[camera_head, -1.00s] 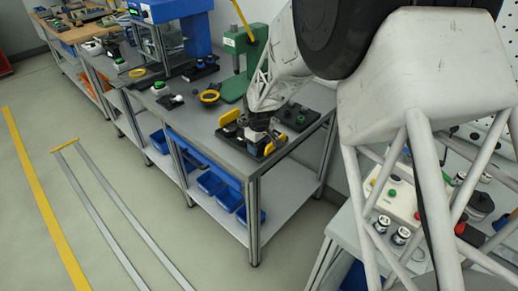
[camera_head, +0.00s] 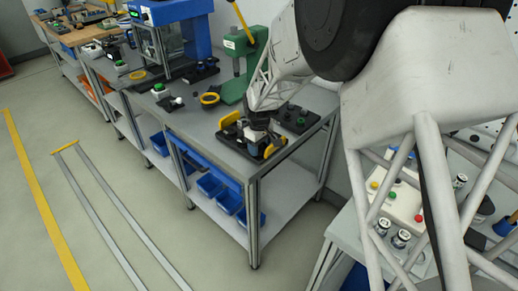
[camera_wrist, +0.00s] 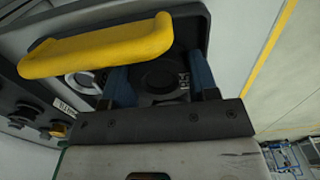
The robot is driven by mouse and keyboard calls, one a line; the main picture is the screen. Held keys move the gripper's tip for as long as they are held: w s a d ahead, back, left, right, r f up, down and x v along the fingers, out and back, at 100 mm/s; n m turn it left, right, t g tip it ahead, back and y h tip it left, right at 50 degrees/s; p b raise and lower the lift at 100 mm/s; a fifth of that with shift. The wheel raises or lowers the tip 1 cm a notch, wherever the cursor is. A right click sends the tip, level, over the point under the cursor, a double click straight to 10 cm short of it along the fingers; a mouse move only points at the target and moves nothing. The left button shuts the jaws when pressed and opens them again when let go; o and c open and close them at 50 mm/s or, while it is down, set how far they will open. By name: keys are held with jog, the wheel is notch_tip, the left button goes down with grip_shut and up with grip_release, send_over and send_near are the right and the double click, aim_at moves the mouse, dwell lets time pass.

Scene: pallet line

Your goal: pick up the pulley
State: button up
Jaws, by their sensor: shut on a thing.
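The pulley (camera_wrist: 158,78) is a dark round part with a central bore, seen from above in the wrist view. The two blue fingers of my gripper (camera_wrist: 161,84) stand on either side of it and are shut on it. In the head view my gripper (camera_head: 258,126) is over a black pallet (camera_head: 243,146) at the near end of the bench, and the arm and gripper largely hide the pulley there. I cannot tell whether the pulley is clear of the pallet.
The pallet has yellow handles; one (camera_wrist: 100,47) lies close beside the fingers. On the bench stand a green press (camera_head: 238,60), a yellow ring part (camera_head: 209,99) and a black fixture with a green button (camera_head: 298,119). The floor left of the bench is clear.

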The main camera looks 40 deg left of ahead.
aim_at(260, 146)
notch_tip(260, 146, up, 9)
jog(key=shift+f, duration=0.1)
dwell(0.4)
dwell(0.3)
jog(key=shift+w+d, duration=0.1)
dwell(0.6)
